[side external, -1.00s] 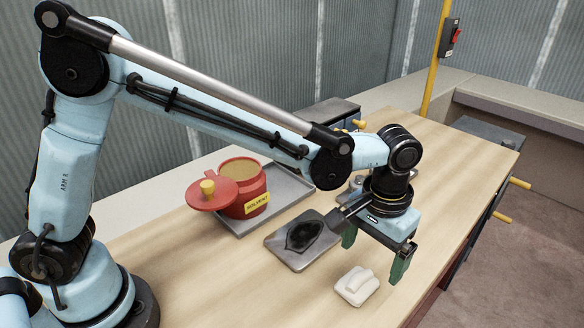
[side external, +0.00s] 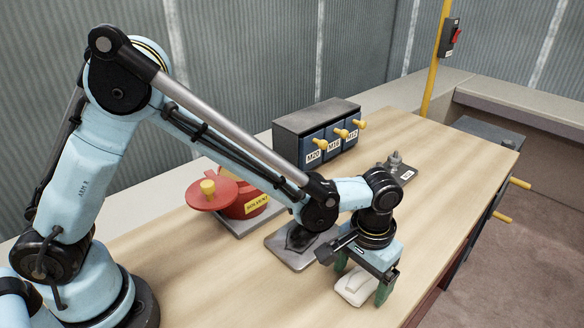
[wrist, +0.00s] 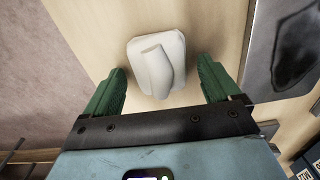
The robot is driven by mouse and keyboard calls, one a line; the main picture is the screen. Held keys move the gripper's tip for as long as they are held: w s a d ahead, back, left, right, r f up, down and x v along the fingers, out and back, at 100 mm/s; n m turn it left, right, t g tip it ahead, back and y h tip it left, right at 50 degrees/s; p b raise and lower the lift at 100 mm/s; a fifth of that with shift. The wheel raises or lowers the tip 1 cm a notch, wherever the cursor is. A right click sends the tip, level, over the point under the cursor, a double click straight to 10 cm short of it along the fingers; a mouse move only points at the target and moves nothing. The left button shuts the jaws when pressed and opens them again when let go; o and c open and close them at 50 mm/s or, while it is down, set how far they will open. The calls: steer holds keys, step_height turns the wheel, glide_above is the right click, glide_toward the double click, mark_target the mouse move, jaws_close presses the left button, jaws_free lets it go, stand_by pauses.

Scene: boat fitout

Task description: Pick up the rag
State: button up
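The rag (side external: 352,288) is a white, folded cloth lying on the wooden bench top, with a rolled fold on top. My gripper (side external: 362,279) is open, its green fingers pointing down close over the rag. In the wrist view the rag (wrist: 146,57) lies between and slightly ahead of the two spread fingers (wrist: 161,68), with a gap on each side. I cannot tell the exact height of the fingertips above the bench. One finger hides part of the rag in the side view.
A metal plate (side external: 283,256) with a dark patch lies left of my gripper. Behind it are a red solvent can (side external: 236,207) with its lid open and a drawer box (side external: 310,122) with yellow knobs. A small metal part (side external: 395,160) stands farther back.

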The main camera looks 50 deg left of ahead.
mark_target(361, 275)
steer(key=c, duration=1)
steer(key=shift+r, duration=0.15)
steer(key=shift+r, duration=0.65)
step_height(361, 275, up, 3)
steer(key=shift+f, duration=0.1)
steer(key=s+d+r, duration=0.5)
steer(key=s+r, duration=0.1)
steer(key=s, duration=0.4)
steer(key=shift+s+d+r, duration=0.15)
steer(key=shift+d+r, duration=0.1)
steer(key=shift+r, duration=0.1)
